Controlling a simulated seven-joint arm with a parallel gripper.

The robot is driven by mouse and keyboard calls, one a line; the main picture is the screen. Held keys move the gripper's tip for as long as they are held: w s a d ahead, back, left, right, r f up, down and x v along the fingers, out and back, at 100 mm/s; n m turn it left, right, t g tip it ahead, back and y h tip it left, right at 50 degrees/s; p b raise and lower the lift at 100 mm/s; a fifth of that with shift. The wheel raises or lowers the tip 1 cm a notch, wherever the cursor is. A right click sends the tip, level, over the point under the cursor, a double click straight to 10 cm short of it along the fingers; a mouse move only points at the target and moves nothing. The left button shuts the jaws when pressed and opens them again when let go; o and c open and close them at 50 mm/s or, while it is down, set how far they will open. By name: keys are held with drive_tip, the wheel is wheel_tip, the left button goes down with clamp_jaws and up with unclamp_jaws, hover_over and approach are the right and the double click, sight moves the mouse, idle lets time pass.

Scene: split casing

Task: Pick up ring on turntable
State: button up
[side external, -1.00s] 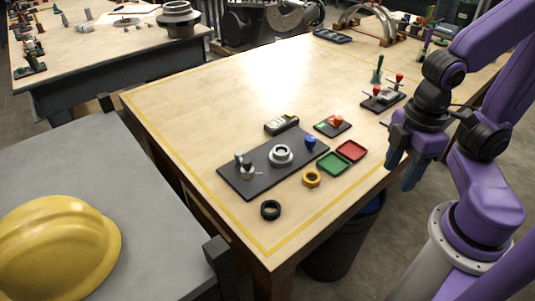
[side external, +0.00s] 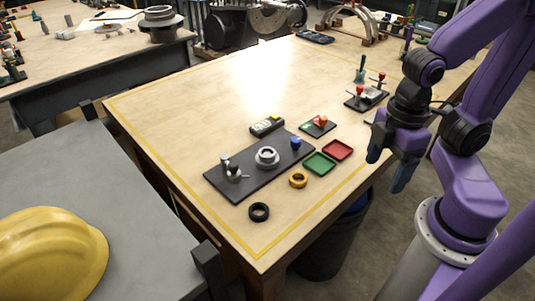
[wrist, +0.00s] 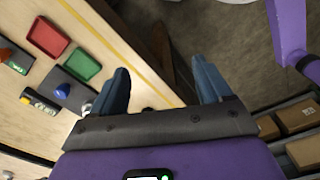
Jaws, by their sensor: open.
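A grey ring-shaped piece (side external: 266,156) sits on the dark base plate (side external: 225,187), around the plate's middle; I cannot tell the ring from the turntable under it. A yellow-orange ring (side external: 298,180) and a black ring (side external: 259,211) lie on the table in front of the plate. My gripper (side external: 388,171) is open and empty, to the right of all of these, by the table's right edge. In the wrist view its two blue fingers (wrist: 163,88) are apart over the edge and floor. The grey piece and both loose rings do not show clearly there.
A green tray (side external: 319,163) and red tray (side external: 337,149) lie between plate and gripper. A blue knob (side external: 296,142) and metal clamp-like part (side external: 232,170) stand on the plate. A bin (side external: 328,245) stands below the table edge. The table's far left is clear.

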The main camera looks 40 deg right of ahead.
drive_tip(key=w+a+r+m, duration=0.2)
drive_tip(key=w+a+m, duration=0.1)
drive_tip(key=w+m, duration=0.45)
wheel_tip(320, 180, up, 5)
drive_tip(key=m, duration=2.5)
hover_over(267, 154)
wheel_tip(267, 154, down, 17)
drive_tip(key=shift+r, duration=0.1)
drive_tip(key=c, duration=1.3)
drive_tip(key=shift+r, duration=0.15)
